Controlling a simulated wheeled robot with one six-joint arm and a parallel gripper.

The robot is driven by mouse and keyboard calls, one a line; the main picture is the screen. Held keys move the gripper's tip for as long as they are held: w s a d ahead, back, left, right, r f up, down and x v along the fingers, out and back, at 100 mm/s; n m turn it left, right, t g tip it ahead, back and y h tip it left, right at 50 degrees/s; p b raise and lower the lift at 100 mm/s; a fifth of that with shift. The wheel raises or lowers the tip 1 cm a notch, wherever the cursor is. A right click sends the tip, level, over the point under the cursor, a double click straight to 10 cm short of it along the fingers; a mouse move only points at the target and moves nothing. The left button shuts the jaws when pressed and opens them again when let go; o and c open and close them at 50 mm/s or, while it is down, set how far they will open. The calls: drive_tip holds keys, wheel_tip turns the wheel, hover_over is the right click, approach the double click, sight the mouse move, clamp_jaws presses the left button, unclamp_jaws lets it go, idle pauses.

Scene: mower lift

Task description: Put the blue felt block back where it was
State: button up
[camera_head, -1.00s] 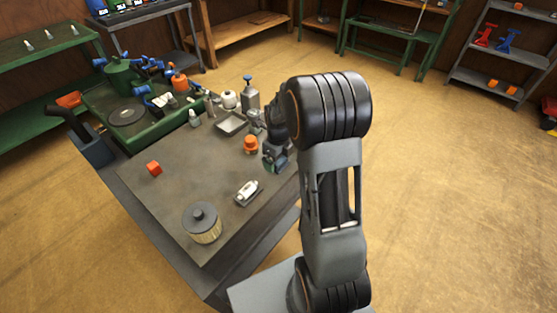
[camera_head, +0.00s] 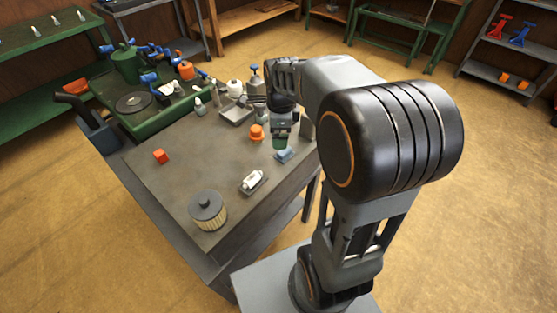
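A small light-blue block (camera_head: 284,155), which looks like the blue felt block, lies near the table's right edge. My gripper (camera_head: 280,143) points down just above and behind it. The fingers are small and dark here, and I cannot tell whether they are open or shut. A gap between the fingertips and the block is too small to make out.
On the grey table (camera_head: 205,165) an orange cap-like part (camera_head: 257,133) stands left of my gripper. A metal tray (camera_head: 237,115) and green mower (camera_head: 150,113) are behind.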

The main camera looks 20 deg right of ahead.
drive_tip(key=s+a+n+t, duration=0.1)
drive_tip(key=s+a+n, duration=0.2)
drive_tip(key=s+n, duration=0.3)
drive_tip(key=s+a+n+t, duration=0.1)
drive_tip(key=s+a+n, duration=0.2)
drive_tip(key=n, duration=1.3)
drive_tip(key=s, duration=0.3)
drive_tip(key=shift+s+a+r+n+t, duration=0.15)
drive_tip(key=shift+r+n+t, duration=0.15)
drive_tip(key=shift+n, duration=0.1)
drive_tip(key=shift+r, duration=0.1)
wheel_tip(320, 180, up, 4)
drive_tip(key=p, duration=0.3)
drive_tip(key=shift+r+p, duration=0.1)
drive_tip(key=shift+p, duration=0.25)
drive_tip(key=shift+c, duration=0.4)
